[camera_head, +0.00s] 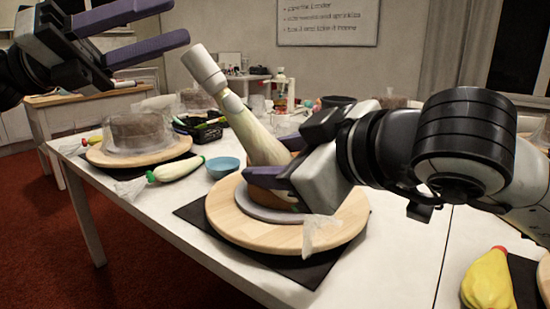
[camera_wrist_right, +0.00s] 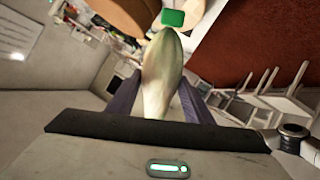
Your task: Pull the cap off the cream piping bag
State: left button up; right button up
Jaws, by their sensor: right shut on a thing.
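The cream piping bag (camera_head: 250,132) is pale with green tints and stands tilted, its upper end leaning left. A white cylindrical piece (camera_head: 205,69) sits on that upper end. My right gripper (camera_head: 266,160) is shut on the bag's lower, wider part, above the front turntable. The bag (camera_wrist_right: 160,75) also shows between its purple fingers in the right wrist view. A green block (camera_wrist_right: 173,18) shows at the bag's far end there; I cannot tell whether it is attached. My left gripper (camera_head: 180,21) is open and empty, above and left of the white piece, not touching it.
The front wooden turntable (camera_head: 225,222) bears a brown cake, partly hidden, on a dark mat. Left of it are a blue bowl (camera_head: 223,166), another piping bag (camera_head: 178,170) and a covered cake on a turntable (camera_head: 97,157). A yellow bag (camera_head: 488,283) lies front right.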

aim_at(185, 54)
pick_arm(q)
jog(key=s+a+t+y, duration=0.1)
jog(key=s+a+y, duration=0.25)
jog(key=y, duration=0.55)
jog(key=shift+s+x, duration=0.15)
jog(key=shift+x, duration=2.05)
jog(key=shift+s+x, duration=0.2)
jog(key=shift+x, duration=2)
jog(key=shift+d, duration=0.1)
jog(key=c, duration=0.9)
jog(key=shift+w+a+r, duration=0.1)
jog(key=shift+a+r, duration=0.75)
jog(key=shift+r, duration=0.3)
jog(key=shift+a+r, duration=0.8)
jog(key=shift+r, duration=0.4)
jog(key=shift+c, duration=0.2)
